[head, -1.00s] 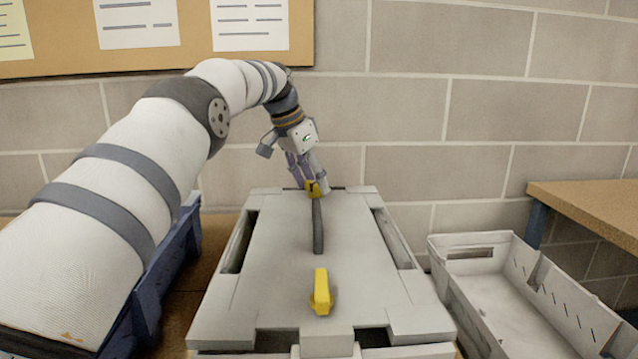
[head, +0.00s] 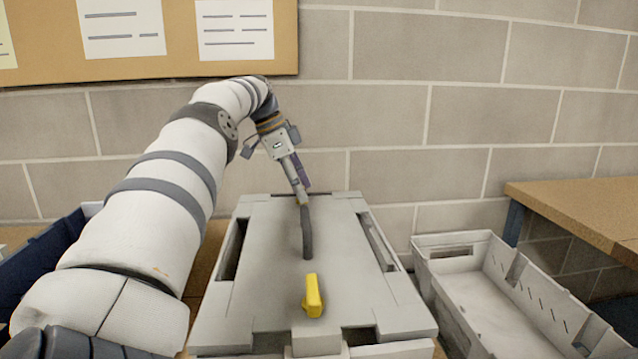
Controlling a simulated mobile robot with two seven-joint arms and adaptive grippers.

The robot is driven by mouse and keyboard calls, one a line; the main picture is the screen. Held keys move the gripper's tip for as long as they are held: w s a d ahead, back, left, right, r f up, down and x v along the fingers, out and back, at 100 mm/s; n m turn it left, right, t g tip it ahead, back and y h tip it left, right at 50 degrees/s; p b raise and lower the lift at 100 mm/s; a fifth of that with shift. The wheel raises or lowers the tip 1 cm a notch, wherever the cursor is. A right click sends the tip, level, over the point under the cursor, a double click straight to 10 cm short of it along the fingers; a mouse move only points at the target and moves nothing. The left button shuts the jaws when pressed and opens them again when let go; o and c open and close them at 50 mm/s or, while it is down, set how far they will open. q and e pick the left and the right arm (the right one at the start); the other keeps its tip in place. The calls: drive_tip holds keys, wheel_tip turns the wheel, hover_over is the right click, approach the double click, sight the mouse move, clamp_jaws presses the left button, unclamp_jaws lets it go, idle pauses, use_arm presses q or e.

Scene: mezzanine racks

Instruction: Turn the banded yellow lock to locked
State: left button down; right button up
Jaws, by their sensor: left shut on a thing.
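A grey lidded case (head: 262,290) lies in front of me, with a dark handle (head: 307,232) along the middle of its lid. A plain yellow lock (head: 313,296) sits at the near end of the lid, turned roughly in line with the handle. My left gripper (head: 302,200) reaches down to the far end of the lid. It is shut on the other yellow lock, the banded one, of which only a sliver shows between the fingers. Its band and exact angle are hidden. My right gripper is not in view.
A pale open bin (head: 452,305) stands right of the case, beside a wooden table (head: 580,210). A dark blue bin (head: 45,260) is at the left, partly behind my left arm. A block wall (head: 470,120) closes off the back.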

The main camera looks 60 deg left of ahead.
use_arm(q)
drive_tip(key=shift+f, duration=0.1)
idle(0.3)
drive_tip(key=c, duration=0.7)
unclamp_jaws()
